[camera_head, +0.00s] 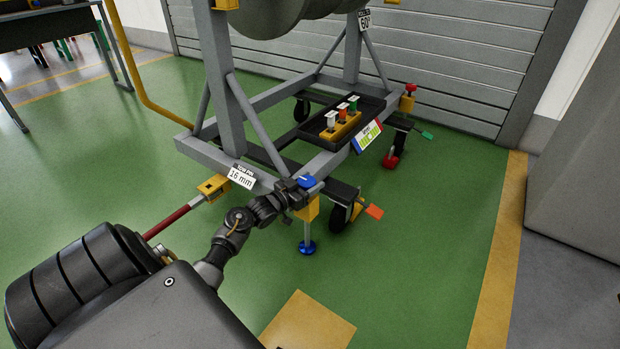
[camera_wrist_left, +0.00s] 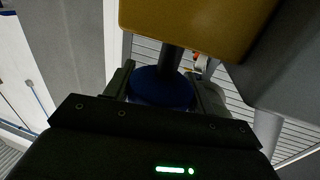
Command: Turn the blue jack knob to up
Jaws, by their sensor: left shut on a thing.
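The blue jack knob (camera_head: 307,181) sits on top of a yellow jack block (camera_head: 309,211) at the near corner of the grey stand (camera_head: 322,165). Below the block, a post ends in a round blue foot (camera_head: 307,248) close to the floor; I cannot tell if it touches. My left gripper (camera_head: 298,186) reaches in from the left and is shut on the blue knob. In the left wrist view the knob (camera_wrist_left: 160,88) lies between the two fingers, close to the yellow block (camera_wrist_left: 195,25). My right gripper is not in view.
A black tray with a yellow holder (camera_head: 341,127) of small coloured-top pieces sits on the stand. A red-knobbed jack (camera_head: 411,88) is at the far corner. A caster with an orange pedal (camera_head: 374,212) stands just right of the blue jack. Green floor to the right is clear.

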